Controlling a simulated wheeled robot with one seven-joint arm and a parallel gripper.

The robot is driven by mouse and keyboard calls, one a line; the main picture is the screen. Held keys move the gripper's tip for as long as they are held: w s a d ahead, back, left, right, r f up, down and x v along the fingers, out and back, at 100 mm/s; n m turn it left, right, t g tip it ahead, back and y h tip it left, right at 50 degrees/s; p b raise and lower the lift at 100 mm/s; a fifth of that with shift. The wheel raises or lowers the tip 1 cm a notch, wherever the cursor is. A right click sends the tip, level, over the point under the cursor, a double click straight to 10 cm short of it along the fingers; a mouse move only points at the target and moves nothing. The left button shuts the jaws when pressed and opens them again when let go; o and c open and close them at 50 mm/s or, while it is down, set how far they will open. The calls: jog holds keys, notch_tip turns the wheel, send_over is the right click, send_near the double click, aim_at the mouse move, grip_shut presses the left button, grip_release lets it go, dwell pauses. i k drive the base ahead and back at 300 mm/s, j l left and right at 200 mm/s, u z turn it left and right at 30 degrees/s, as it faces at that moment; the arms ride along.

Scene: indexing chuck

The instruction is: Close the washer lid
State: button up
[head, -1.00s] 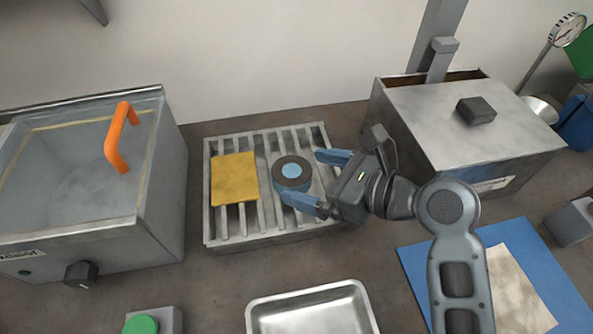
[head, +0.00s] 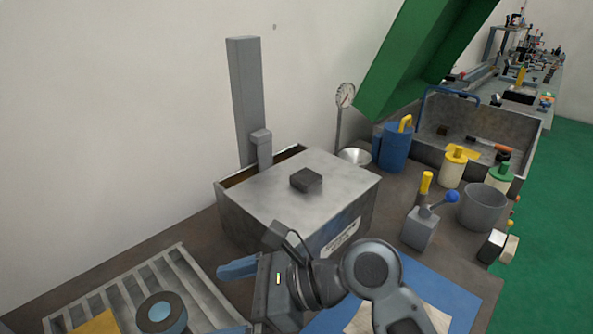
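A grey metal box (head: 247,222) stands in the middle of the head view, with a label on its front. I cannot read from the label whether it is the washer. Its flat lid (head: 262,197) bears a dark knob (head: 306,180). A dark gap shows along the back and left edges, so the lid does not cover the whole opening. My gripper (head: 238,298) is open and empty, in front of the box and right of a dark round puck with a blue top (head: 160,312). The box with the orange handle seen earlier is out of view.
A slatted rack (head: 175,268) holds the puck and a yellow pad (head: 97,322). A grey column (head: 246,100) rises behind the box. A dial gauge (head: 345,95), blue can (head: 390,148), lever block (head: 420,228) and grey cup (head: 482,207) stand to the right.

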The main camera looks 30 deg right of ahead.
aim_at(425, 39)
jog(key=k+z, duration=0.1)
jog(key=k, duration=0.3)
jog(key=i+z, duration=0.15)
jog(key=z, duration=0.25)
jog(key=i+z, duration=0.1)
jog(key=z, duration=0.3)
jog(key=i+j+z, duration=0.15)
jog(key=z, duration=0.3)
